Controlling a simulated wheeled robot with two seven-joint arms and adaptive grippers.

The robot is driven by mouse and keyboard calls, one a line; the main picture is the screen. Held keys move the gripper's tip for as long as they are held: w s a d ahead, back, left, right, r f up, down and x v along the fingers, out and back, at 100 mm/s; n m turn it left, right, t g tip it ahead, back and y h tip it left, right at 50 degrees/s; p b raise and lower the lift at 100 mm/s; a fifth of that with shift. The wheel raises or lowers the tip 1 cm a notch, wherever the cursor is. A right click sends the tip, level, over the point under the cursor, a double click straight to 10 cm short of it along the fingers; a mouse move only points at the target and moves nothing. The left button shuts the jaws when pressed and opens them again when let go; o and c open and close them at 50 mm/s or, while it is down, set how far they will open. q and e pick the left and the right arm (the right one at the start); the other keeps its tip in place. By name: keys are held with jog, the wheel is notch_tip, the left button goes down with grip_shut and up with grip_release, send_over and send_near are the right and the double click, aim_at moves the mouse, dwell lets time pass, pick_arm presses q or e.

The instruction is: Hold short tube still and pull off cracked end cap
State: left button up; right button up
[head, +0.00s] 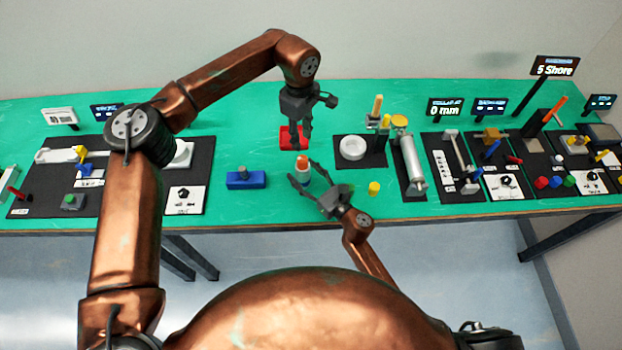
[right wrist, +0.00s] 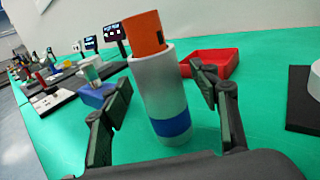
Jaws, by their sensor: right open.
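The short tube (right wrist: 155,85) is pale grey with a blue band near its base and an orange end cap (right wrist: 143,32) on top. A dark mark shows on the cap's side. In the head view the tube (head: 302,175) stands on the green table, the cap on its top end. My right gripper (head: 302,172) is open, its fingers on either side of the tube; in the right wrist view (right wrist: 162,85) gaps show on both sides. My left gripper (head: 300,143) points down above the red tray, behind the tube and apart from it. Its finger opening is unclear.
The red tray (right wrist: 232,66) lies behind the tube. A blue block (head: 246,181) with a grey piece stands to the left. A yellow piece (head: 374,188) lies to the right. Black mats with devices line both sides. Green table is clear around the tube.

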jog(key=shift+w+a, duration=0.3)
jog(key=shift+w, duration=0.1)
jog(key=c, duration=1.5)
jog(key=shift+s+f, duration=0.1)
jog(key=shift+f, duration=0.2)
dwell(0.5)
